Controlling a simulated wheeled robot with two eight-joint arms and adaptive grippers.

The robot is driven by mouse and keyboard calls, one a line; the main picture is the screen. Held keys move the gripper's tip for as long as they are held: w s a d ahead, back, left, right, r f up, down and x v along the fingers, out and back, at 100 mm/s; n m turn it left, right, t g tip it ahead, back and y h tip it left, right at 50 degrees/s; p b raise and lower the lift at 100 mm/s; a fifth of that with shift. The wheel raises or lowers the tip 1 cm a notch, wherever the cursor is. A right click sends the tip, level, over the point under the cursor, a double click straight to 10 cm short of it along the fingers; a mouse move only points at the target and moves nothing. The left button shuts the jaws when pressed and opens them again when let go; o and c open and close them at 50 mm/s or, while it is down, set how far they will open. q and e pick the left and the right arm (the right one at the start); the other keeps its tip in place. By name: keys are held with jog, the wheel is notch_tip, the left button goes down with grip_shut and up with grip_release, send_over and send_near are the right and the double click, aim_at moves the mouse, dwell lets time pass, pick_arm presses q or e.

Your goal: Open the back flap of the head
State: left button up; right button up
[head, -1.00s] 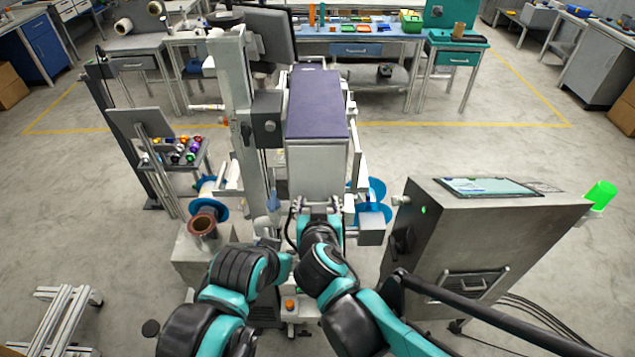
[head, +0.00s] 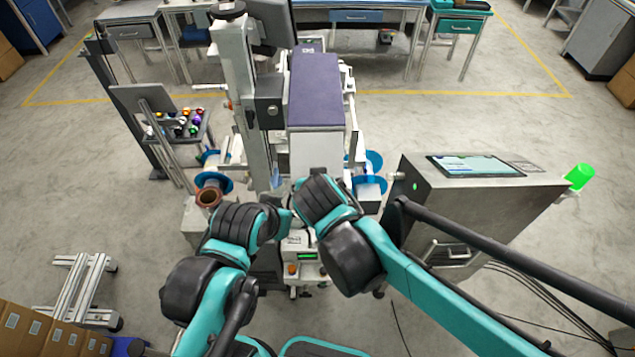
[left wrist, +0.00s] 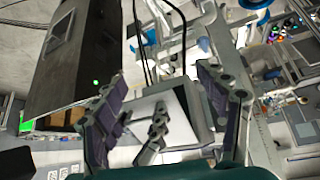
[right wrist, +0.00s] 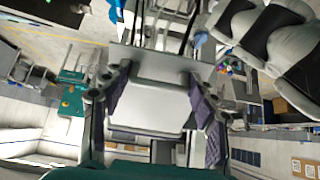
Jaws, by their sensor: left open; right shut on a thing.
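The head (head: 317,148), a box with a purple top and pale front, stands mid-picture in the head view. My right gripper (right wrist: 160,92) has its fingers on both sides of a pale rounded panel, which looks like the back flap (right wrist: 153,107), and is shut on it. In the head view my right arm hides this grip. My left gripper (left wrist: 160,82) is open. A pale panel (left wrist: 172,112) with a metal lever or latch (left wrist: 155,132) shows between its fingers; I cannot tell whether they touch it.
A grey cabinet with a screen (head: 476,165) stands close on the right. A grey column (head: 240,100) and blue-flanged reels (head: 213,183) are at the left. A small rack with coloured spools (head: 180,123) stands further left.

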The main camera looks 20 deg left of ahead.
jog(key=shift+w+r, duration=0.15)
jog(key=shift+r, duration=0.05)
jog(key=o, duration=1.3)
jog(key=shift+c, duration=0.2)
jog(key=o, duration=0.3)
jog(key=shift+o, duration=0.2)
jog(key=shift+a+f, duration=0.1)
jog(key=v, duration=1.2)
